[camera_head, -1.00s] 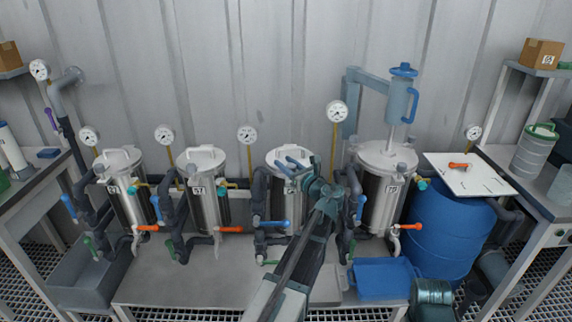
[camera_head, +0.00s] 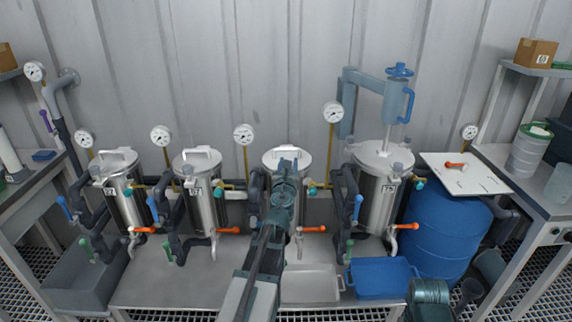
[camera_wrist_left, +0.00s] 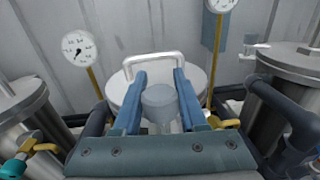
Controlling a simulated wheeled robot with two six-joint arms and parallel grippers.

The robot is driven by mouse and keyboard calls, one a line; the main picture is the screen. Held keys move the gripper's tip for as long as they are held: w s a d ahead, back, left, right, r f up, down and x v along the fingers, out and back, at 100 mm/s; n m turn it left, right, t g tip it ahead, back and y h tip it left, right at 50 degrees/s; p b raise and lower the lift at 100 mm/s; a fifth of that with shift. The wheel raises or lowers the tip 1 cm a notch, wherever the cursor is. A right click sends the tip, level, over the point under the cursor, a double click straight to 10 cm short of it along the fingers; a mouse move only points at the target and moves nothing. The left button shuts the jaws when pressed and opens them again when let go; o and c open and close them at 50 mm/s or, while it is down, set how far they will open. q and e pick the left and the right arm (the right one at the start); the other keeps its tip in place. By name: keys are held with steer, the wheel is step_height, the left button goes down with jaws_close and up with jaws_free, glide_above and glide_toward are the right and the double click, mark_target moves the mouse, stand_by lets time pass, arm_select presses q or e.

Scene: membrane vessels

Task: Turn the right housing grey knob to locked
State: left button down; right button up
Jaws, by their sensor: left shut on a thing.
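The third housing from the left (camera_head: 302,199) is a steel vessel with a round lid (camera_head: 272,158). My left gripper (camera_head: 287,166) is over the front of this lid. In the left wrist view, its two blue fingers are shut on a grey knob (camera_wrist_left: 158,101), one on each side. The lid's wire handle (camera_wrist_left: 152,58) rises behind the knob. My gripper hides the knob in the head view, and I cannot read its locked or unlocked marking. My right gripper is not in view.
Two more housings (camera_head: 123,205) stand to the left. Pipes with blue handles (camera_head: 153,208) and orange handles (camera_head: 228,230) fill the gaps. Gauges (camera_head: 332,113) rise on thin stems. A blue barrel (camera_head: 446,235) and blue tray (camera_head: 381,279) are at right.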

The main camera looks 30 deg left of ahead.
arm_select(q)
steer(key=m+h, duration=0.2)
steer(key=m+t+h, duration=0.1)
steer(key=h, duration=0.2)
steer(key=d+m+h, duration=0.1)
steer(key=m+h, duration=0.1)
steer(key=h, duration=0.1)
steer(key=shift+w+m+t, duration=0.2)
steer(key=shift+m+t, duration=0.1)
steer(key=shift+t, duration=0.1)
steer(key=h, duration=0.1)
steer(key=m+h, duration=0.2)
steer(key=shift+d+h, duration=0.25)
steer(key=shift+h, duration=0.15)
steer(key=shift+s+d+m+g+h, duration=0.1)
steer(key=shift+d+m+g+h, duration=0.1)
steer(key=shift+m+g+h, duration=0.4)
steer(key=shift+d+m+g+h, duration=0.2)
steer(key=shift+m+h, duration=0.4)
steer(key=shift+h, duration=0.5)
steer(key=shift+c, duration=2.2)
jaws_free()
steer(key=shift+s, duration=0.15)
steer(key=v, duration=1.3)
steer(key=shift+s+a, duration=0.25)
steer(key=shift+a, duration=0.05)
